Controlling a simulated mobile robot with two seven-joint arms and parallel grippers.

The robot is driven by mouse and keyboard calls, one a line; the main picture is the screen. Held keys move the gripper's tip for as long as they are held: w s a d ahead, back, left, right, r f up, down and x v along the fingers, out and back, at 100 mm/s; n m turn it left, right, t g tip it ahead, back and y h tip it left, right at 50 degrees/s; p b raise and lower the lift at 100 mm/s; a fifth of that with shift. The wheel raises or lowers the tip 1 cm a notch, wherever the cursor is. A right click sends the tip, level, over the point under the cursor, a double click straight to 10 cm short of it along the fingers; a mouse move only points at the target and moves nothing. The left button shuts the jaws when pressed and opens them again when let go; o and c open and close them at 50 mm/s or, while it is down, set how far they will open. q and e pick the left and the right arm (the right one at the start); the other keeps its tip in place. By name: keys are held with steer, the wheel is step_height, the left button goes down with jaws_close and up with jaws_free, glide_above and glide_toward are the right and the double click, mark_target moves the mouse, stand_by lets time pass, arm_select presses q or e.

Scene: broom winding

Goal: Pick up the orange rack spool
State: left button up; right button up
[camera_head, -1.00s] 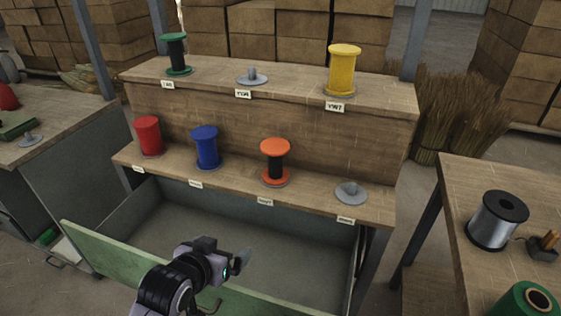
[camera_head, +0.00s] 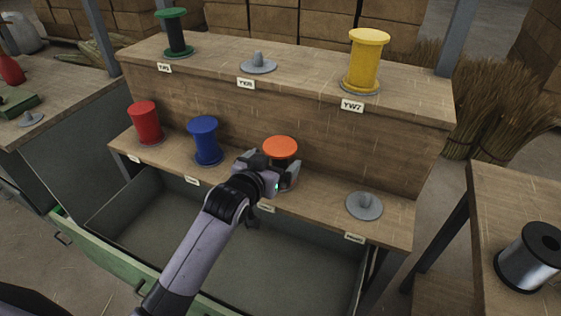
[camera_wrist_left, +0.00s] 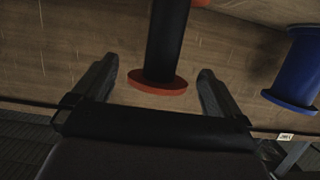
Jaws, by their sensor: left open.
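The orange rack spool (camera_head: 280,148) stands upright on the lower shelf of the wooden rack, between the blue spool and an empty grey peg. It has orange flanges and a dark middle. My left gripper (camera_head: 285,178) is at the spool and covers its lower part in the head view. In the left wrist view the spool's dark middle (camera_wrist_left: 168,40) lies between the two open fingers (camera_wrist_left: 158,90), slightly beyond their tips. I cannot tell whether a finger touches it. My right gripper is not in view.
A blue spool (camera_head: 205,140) and a red spool (camera_head: 146,122) stand to the left on the same shelf. An empty peg (camera_head: 364,205) is to the right. Green (camera_head: 174,32) and yellow (camera_head: 366,60) spools stand on the upper shelf. An open green-fronted drawer (camera_head: 230,240) lies below.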

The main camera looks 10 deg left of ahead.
mark_target(279, 148)
arm_select(q)
steer(key=shift+x, duration=2.35)
steer(key=shift+a, duration=0.1)
steer(key=c, duration=1)
